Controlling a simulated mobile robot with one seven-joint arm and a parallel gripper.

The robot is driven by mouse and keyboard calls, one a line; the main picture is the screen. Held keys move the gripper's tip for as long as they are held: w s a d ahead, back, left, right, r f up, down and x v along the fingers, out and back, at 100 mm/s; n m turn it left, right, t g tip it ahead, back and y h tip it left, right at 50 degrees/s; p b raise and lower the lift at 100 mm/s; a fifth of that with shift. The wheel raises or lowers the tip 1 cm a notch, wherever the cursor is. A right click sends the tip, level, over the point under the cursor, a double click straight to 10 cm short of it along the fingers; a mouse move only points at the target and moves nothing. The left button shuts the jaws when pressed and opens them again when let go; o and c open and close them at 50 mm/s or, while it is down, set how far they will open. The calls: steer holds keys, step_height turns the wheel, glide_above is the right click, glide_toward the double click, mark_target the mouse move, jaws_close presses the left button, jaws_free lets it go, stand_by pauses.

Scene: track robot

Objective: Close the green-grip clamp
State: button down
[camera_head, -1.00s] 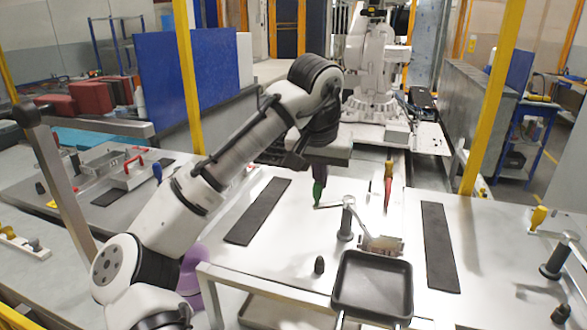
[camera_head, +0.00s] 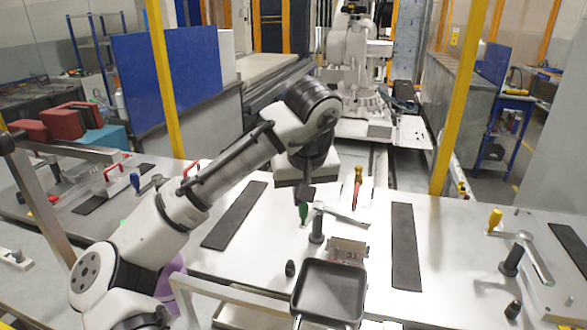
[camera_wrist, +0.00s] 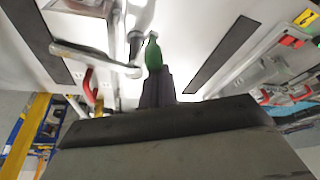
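The green-grip clamp has a dark post (camera_head: 317,228), a metal lever (camera_head: 342,214) and a green grip (camera_head: 303,212) at the left. The green grip points down in the head view. It also shows in the wrist view (camera_wrist: 153,55), beyond my dark fingertips. My gripper (camera_head: 305,198) points down, with its tips at the green grip's upper end. In the wrist view my fingers (camera_wrist: 157,80) look close together and overlap the near end of the grip. Whether they press on it or only stand in front of it is hidden.
A red screwdriver-like handle (camera_head: 357,185) stands behind the lever. A black tray (camera_head: 330,292) and a small dark knob (camera_head: 290,268) are in front. Black strips (camera_head: 236,215) (camera_head: 405,248) lie on both sides. A yellow-grip clamp (camera_head: 495,220) stands at right.

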steer(key=shift+s+d+p, duration=0.4)
steer(key=shift+d+p, duration=0.1)
steer(key=shift+d, duration=0.1)
stand_by(0.4)
